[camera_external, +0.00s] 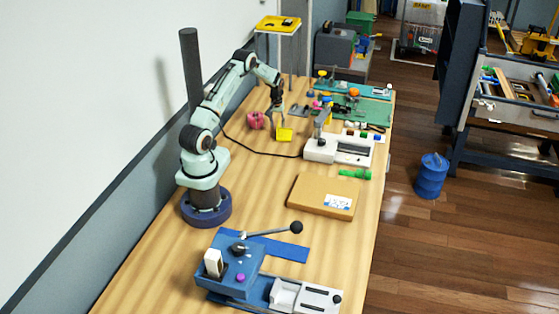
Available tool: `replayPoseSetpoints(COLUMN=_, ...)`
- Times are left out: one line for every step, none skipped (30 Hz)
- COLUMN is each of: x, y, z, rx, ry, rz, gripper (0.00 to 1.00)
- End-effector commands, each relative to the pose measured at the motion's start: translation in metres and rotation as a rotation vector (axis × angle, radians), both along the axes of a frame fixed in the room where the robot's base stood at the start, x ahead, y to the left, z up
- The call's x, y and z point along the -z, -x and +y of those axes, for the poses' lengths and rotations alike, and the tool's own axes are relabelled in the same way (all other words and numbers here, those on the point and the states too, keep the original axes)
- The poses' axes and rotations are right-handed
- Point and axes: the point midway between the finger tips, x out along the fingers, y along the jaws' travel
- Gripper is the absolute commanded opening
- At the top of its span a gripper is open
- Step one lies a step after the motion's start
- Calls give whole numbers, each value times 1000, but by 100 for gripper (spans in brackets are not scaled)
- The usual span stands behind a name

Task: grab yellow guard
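A small bright yellow piece (284,135), likely the yellow guard, shows near the middle of the wooden table. My gripper (278,111) points down just above and slightly left of it. The view is too small to tell whether the fingers touch the yellow piece or are apart from it, or whether they are open or shut.
Tools clutter the green mat (368,110) behind. A cardboard box (322,197) and a blue lever machine (240,265) are nearer the camera.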

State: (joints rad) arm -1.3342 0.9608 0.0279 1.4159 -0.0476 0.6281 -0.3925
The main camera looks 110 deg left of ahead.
Motion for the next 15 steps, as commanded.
replayPoseSetpoints(x=8, y=0, z=1, rx=0, ry=2, rz=1, gripper=35)
replayPoseSetpoints(x=11, y=0, z=1, rx=0, ry=1, rz=1, gripper=35)
replayPoseSetpoints(x=14, y=0, z=2, rx=0, ry=1, rz=1, gripper=35)
replayPoseSetpoints(x=16, y=0, z=2, rx=1, ry=1, rz=0, gripper=35)
replayPoseSetpoints(x=18, y=0, z=3, rx=1, ry=1, rz=0, gripper=35)
replayPoseSetpoints(x=19, y=0, z=3, rx=1, ry=0, rz=0, gripper=35)
replayPoseSetpoints(x=20, y=0, z=3, rx=1, ry=-1, rz=0, gripper=35)
replayPoseSetpoints(x=20, y=0, z=3, rx=1, ry=-1, rz=-1, gripper=35)
replayPoseSetpoints(x=20, y=0, z=3, rx=1, ry=-1, rz=-1, gripper=35)
replayPoseSetpoints(x=20, y=0, z=3, rx=1, ry=-1, rz=-1, gripper=35)
replayPoseSetpoints(x=20, y=0, z=3, rx=1, ry=-1, rz=-1, gripper=35)
replayPoseSetpoints(x=20, y=0, z=3, rx=1, ry=-1, rz=-1, gripper=35)
replayPoseSetpoints(x=20, y=0, z=3, rx=1, ry=-1, rz=-1, gripper=35)
replayPoseSetpoints(x=20, y=0, z=3, rx=2, ry=-1, rz=0, gripper=35)
replayPoseSetpoints(x=20, y=0, z=3, rx=2, ry=-1, rz=0, gripper=35)
